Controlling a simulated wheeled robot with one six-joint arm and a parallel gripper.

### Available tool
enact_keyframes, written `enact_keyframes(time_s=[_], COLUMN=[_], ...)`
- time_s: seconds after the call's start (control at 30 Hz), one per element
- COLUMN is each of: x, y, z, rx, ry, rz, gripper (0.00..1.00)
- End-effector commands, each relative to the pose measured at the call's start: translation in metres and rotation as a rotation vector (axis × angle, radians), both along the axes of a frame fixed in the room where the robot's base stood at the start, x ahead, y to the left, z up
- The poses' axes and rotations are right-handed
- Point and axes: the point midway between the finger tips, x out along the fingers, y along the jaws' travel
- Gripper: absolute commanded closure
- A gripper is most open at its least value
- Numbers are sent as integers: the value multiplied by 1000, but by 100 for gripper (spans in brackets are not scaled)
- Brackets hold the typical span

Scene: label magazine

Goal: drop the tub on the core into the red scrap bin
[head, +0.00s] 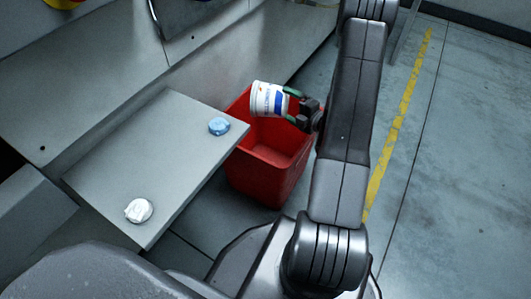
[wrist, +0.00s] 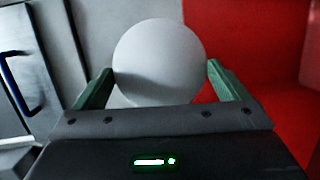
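The tub (head: 267,98) is white with a blue and yellow printed label. In the head view it is off the shelf, lying roughly sideways in the air at the rear left part of the red scrap bin (head: 265,178). My gripper (head: 290,106) has its green fingers on either side of the tub and is shut on it. In the wrist view the tub's round pale end (wrist: 158,62) fills the space between the fingers, and the bin's red wall (wrist: 245,55) shows behind and to the right. The inside bottom of the bin is mostly hidden.
A grey shelf (head: 150,165) juts out left of the bin, its corner near the bin's rim. A blue round piece (head: 219,126) sits at its far right corner, and a white crumpled piece (head: 139,211) near its front edge. Open floor (head: 455,190) lies to the right.

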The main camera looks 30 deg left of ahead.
Motion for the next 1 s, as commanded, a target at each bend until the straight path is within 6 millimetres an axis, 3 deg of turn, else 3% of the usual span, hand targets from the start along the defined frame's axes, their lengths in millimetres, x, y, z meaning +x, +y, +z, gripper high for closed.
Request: enact_keyframes(time_s=[0.37, 1.0], x=[-1, -33], y=[-5, -97], z=[1, 16], rx=[-1, -1], ry=[0, 1], rz=[-1, -5], gripper=[0, 0])
